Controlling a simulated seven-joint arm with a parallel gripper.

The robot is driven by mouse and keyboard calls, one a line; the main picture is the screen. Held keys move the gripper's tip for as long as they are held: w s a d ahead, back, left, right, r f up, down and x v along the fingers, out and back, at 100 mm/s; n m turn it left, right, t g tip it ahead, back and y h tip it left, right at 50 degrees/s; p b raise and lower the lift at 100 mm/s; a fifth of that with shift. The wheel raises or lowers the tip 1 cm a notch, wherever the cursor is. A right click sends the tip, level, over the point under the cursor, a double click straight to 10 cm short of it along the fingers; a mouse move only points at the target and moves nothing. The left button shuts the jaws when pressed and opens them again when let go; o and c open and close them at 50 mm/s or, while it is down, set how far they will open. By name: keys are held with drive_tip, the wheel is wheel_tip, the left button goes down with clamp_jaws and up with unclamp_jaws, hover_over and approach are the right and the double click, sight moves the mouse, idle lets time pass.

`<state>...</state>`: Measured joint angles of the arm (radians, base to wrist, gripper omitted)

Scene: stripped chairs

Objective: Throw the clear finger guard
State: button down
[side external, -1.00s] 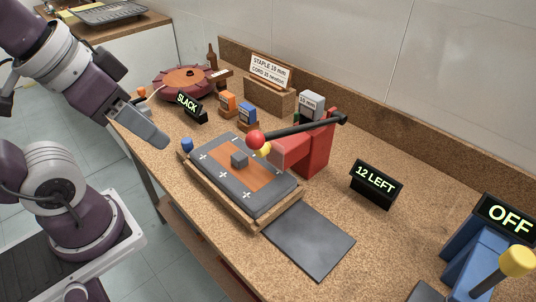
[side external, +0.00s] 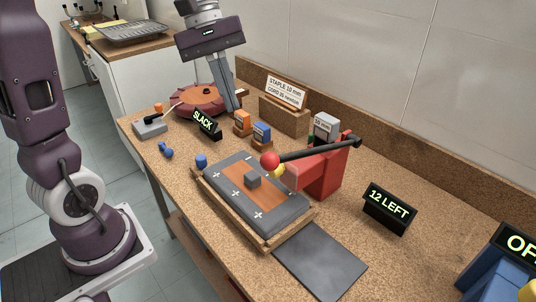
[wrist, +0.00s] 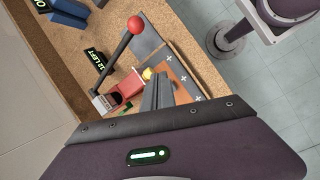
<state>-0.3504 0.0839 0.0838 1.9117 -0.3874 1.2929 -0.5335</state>
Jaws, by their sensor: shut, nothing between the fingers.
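The press also shows in the wrist view (wrist: 126,88). My gripper (side external: 232,110) is shut and empty, pointing down beside the dark red turntable, left of and apart from the press. In the wrist view my fingers (wrist: 157,80) partly cover the workpiece.
A grey padded board with an orange strip (side external: 237,188) lies before the press, beside a dark mat (side external: 318,262). The SLACK sign (side external: 205,123), orange and blue blocks (side external: 262,133), a wooden block with a label (side external: 284,112) and the 12 LEFT sign (side external: 388,208) stand around.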

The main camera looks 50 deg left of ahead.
drive_tip(key=w+a+f+n+h, duration=0.3)
drive_tip(key=w+a+n, duration=0.2)
drive_tip(key=w+a, duration=0.1)
hover_over(281, 178)
drive_tip(key=s+a, duration=0.3)
wheel_tip(281, 178, down, 12)
drive_tip(key=shift+w+d+g, duration=0.2)
drive_tip(key=shift+w+g, duration=0.05)
drive_tip(key=shift+g, duration=0.05)
wheel_tip(281, 178, down, 4)
drive_tip(key=shift+r, duration=0.2)
drive_tip(key=shift+s+f, duration=0.1)
drive_tip(key=shift+f, duration=0.2)
